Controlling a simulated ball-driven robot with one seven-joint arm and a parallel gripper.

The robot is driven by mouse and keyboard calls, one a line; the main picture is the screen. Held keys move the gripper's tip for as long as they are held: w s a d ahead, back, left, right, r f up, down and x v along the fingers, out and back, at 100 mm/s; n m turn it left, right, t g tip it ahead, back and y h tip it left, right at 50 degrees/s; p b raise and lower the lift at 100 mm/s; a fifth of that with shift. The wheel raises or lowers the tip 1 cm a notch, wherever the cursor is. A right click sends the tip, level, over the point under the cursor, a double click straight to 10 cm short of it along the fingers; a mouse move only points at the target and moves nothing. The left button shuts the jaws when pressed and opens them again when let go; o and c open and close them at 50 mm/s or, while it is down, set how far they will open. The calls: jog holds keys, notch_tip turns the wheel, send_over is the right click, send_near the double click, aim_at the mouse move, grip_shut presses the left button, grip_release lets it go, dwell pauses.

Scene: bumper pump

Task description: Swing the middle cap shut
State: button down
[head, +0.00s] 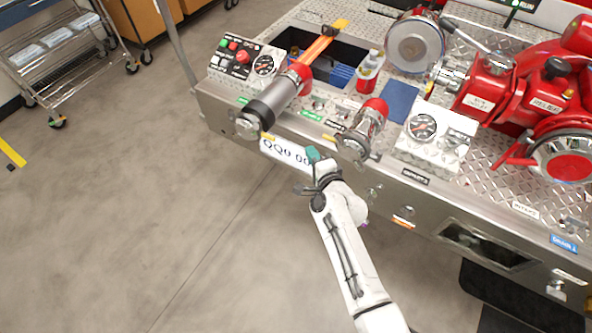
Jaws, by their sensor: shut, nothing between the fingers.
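Several red and silver pipe fittings with metal end caps sit on the bumper (410,165) of a fire truck. The middle fitting (370,118) is short, with a red collar, and its silver cap (352,147) hangs at its near end over the bumper edge. I cannot tell how far this cap stands open. My gripper (313,157) is just left of and below that cap, in front of the bumper face, shut and empty. I cannot tell whether it touches the cap. My wrist hides part of the bumper face.
A long black and red nozzle (275,97) lies to the left over an open bay. Gauges (423,127), a red can (370,68) and a large red pump (520,85) crowd the deck. The floor (150,210) at the left is clear. A wire cart (55,60) stands at the far left.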

jog(key=s+a+r+p, duration=0.1)
jog(key=s+a+p, duration=0.3)
jog(key=s, duration=0.2)
jog(key=shift+s+a+r, duration=0.15)
jog(key=shift+s+r, duration=0.15)
jog(key=shift+r, duration=0.05)
jog(key=shift+s, duration=0.1)
